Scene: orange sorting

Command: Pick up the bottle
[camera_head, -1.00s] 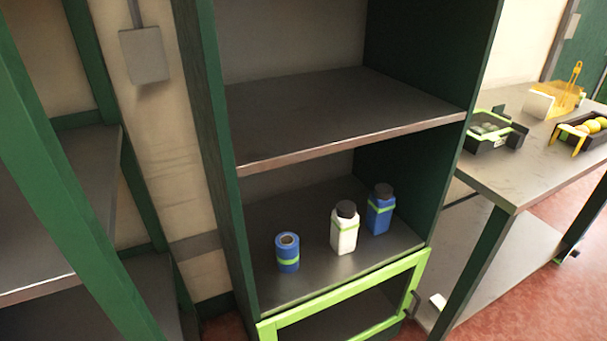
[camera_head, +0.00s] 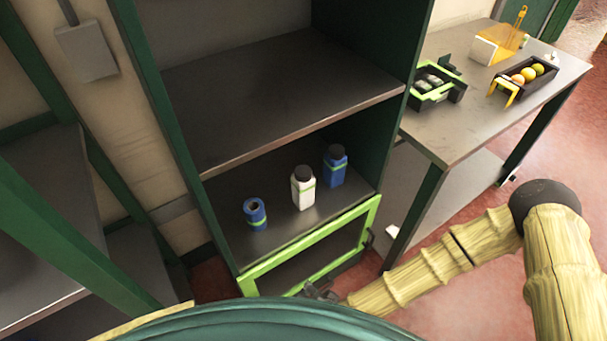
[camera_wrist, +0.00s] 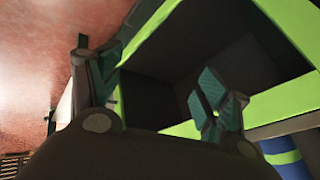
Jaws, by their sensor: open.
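On the lower shelf (camera_head: 290,222) of a dark green cabinet stand a white bottle (camera_head: 303,190) with a dark cap and green band, a blue bottle (camera_head: 335,168) with a dark cap to its right, and a blue cylinder (camera_head: 255,214) with an open top to its left. All three are upright and apart. My gripper (camera_head: 320,292) is at the cabinet's lower front, below the shelf and clear of the bottles. In the wrist view my gripper (camera_wrist: 146,90) is open and empty before the green-framed opening. Part of a blue item (camera_wrist: 285,152) shows at lower right; which one I cannot tell.
The green frame (camera_head: 312,245) edges the cabinet's lower front, close to my gripper. A shelf (camera_head: 285,95) hangs above the bottles. A table (camera_head: 450,135) at right carries a green-black tray (camera_head: 432,98) and a black crate (camera_head: 545,76) of fruit.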

